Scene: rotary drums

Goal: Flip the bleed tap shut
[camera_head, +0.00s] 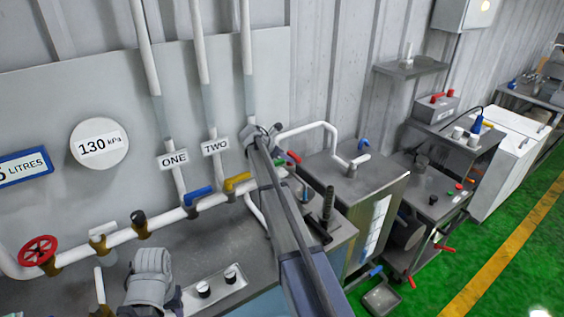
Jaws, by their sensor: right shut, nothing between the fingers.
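No readable label marks the bleed tap, so I cannot tell for sure which lever it is. A red lever (293,157) sticks out just right of my right gripper (260,136). That gripper is shut and empty, in front of the wall near the upright pipes; the arm behind it hides part of the pipework. A blue lever (199,195) sits on the white pipe below the sign ONE (172,160). A yellow lever (238,181) sits below the sign TWO (215,146). My left gripper is not seen.
A red handwheel (38,250) sits at the pipe's left end. A grey cabinet (350,185) with a bent white pipe (318,126) stands right of my arm. Green floor (510,240) is open at the right.

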